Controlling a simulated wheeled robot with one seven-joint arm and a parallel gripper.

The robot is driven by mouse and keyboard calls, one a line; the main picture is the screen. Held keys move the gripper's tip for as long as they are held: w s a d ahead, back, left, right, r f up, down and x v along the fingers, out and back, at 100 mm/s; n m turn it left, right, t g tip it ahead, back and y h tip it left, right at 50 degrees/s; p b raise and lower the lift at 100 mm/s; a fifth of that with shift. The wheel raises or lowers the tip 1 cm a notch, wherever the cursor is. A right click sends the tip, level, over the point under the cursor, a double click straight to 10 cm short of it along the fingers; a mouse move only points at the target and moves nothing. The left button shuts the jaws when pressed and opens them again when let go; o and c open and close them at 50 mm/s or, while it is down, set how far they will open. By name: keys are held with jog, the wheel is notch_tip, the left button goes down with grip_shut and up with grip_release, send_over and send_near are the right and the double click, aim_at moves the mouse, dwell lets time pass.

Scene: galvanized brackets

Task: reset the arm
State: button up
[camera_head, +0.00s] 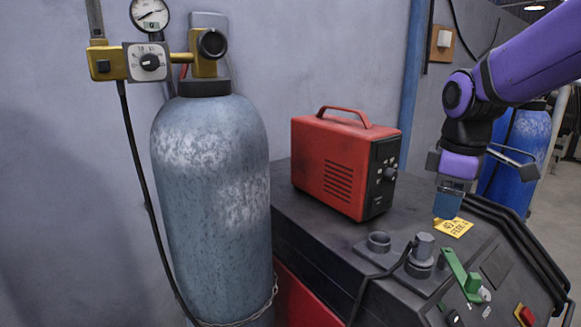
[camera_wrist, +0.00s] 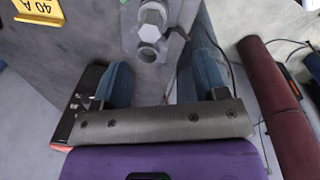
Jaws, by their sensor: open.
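My arm reaches in from the upper right in the head view. My gripper (camera_head: 448,205) points down over the dark machine top (camera_head: 325,228), beside the red box and close above a yellow tag (camera_head: 453,227). In the wrist view my gripper (camera_wrist: 160,72) has its two blue fingers spread wide apart, with nothing held between them. Beyond the fingers lie a grey hex-topped fitting (camera_wrist: 152,17) and a round socket (camera_wrist: 148,56). The tag also shows at the upper left of the wrist view (camera_wrist: 40,10). Whether the fingertips touch anything is not clear.
A red box with a handle (camera_head: 340,165) stands on the machine top. A green lever (camera_head: 460,271) and a red switch (camera_head: 527,316) sit at the front right. A tall blue-grey cylinder with a gauge (camera_head: 210,190) stands at the left. A blue cylinder (camera_head: 520,150) stands behind my gripper.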

jog(key=s+r+m+t, duration=0.1)
jog(key=s+m+t, duration=0.1)
jog(key=s+m, duration=0.3)
jog(key=s+r+m+t, duration=0.2)
jog(key=s+m, duration=0.4)
jog(key=s, duration=0.4)
jog(key=shift+s+d+r, duration=0.3)
jog(key=shift+s+d, duration=0.05)
jog(key=shift+d, duration=0.05)
